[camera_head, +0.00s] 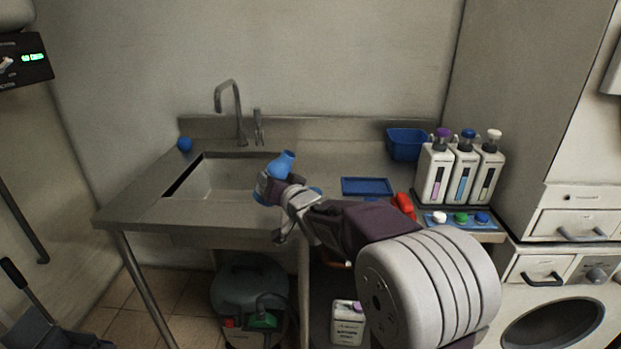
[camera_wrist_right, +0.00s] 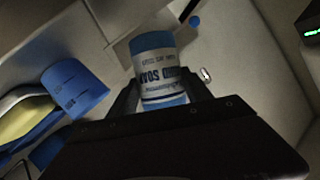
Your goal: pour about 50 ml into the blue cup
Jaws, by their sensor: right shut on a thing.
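My right gripper (camera_head: 272,190) is shut on a soap bottle (camera_head: 282,162), held up over the front right edge of the sink. In the right wrist view the bottle (camera_wrist_right: 157,65) is blue and white, with its "SOAP" lettering upside down, between the fingers of the right gripper (camera_wrist_right: 160,98). A blue cup (camera_wrist_right: 75,88) with dark marks on its side shows at the left of the right wrist view, apart from the bottle. In the head view only a small blue part behind the gripper (camera_head: 316,190) may be this cup. My left gripper is not in view.
A steel sink (camera_head: 215,180) with a tap (camera_head: 236,110) is at the left. A blue tray (camera_head: 367,187), a blue tub (camera_head: 405,143), a red item (camera_head: 403,205) and three dispensers (camera_head: 465,172) stand to the right. A blue ball (camera_head: 184,144) is at the back left.

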